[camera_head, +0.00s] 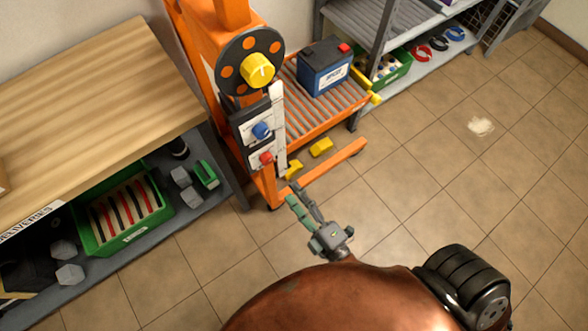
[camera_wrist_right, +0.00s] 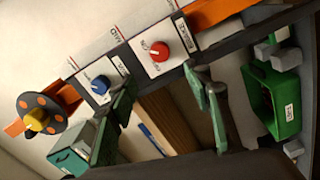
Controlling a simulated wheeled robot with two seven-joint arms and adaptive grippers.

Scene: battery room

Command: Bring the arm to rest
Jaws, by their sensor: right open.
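My right gripper (camera_head: 301,202) is open and empty in the head view, in front of the lower part of the orange lifter (camera_head: 229,15). In the wrist view its two fingers (camera_wrist_right: 168,100) stand apart with nothing between them. The control panel on the lifter has a blue knob (camera_head: 262,130) and a red knob (camera_head: 266,157). The blue knob (camera_wrist_right: 100,85) and the red knob (camera_wrist_right: 159,50) also show close up in the wrist view. My left gripper is in neither view.
A battery (camera_head: 325,67) sits on the lifter's roller bed (camera_head: 297,78). A disc with a yellow knob (camera_head: 258,69) is above the panel. A wooden bench (camera_head: 85,95) with a green crate (camera_head: 163,214) below stands left. A grey shelf (camera_head: 439,69) stands behind. Tiled floor (camera_head: 430,160) is open at right.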

